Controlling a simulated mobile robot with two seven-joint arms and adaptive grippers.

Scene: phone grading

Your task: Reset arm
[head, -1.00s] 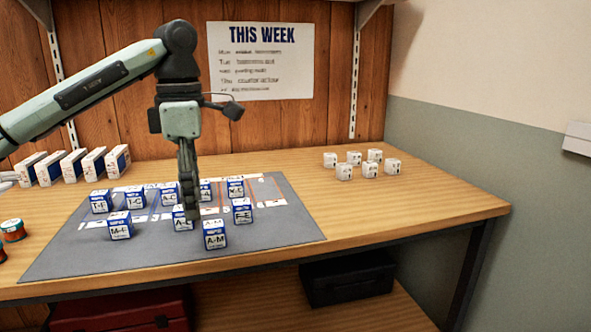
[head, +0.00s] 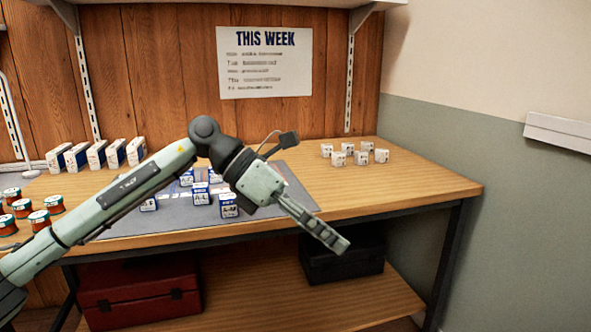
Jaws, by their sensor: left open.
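My left arm comes in from the left in the head view, and its gripper (head: 325,238) points down and to the right, beyond the front edge of the table (head: 400,190). The gripper is open, with nothing seen between its fingers. My right gripper is out of view. Several blue-and-white labelled boxes stand on the grey mat (head: 185,224); one box (head: 228,206) stands just left of the gripper's body, and another box (head: 200,193) stands behind it. My arm hides part of the mat and some of the boxes.
Small white cubes (head: 339,159) stand at the back right of the table. Red-and-green tins (head: 38,219) and upright white-and-blue boxes (head: 97,154) are at the left.

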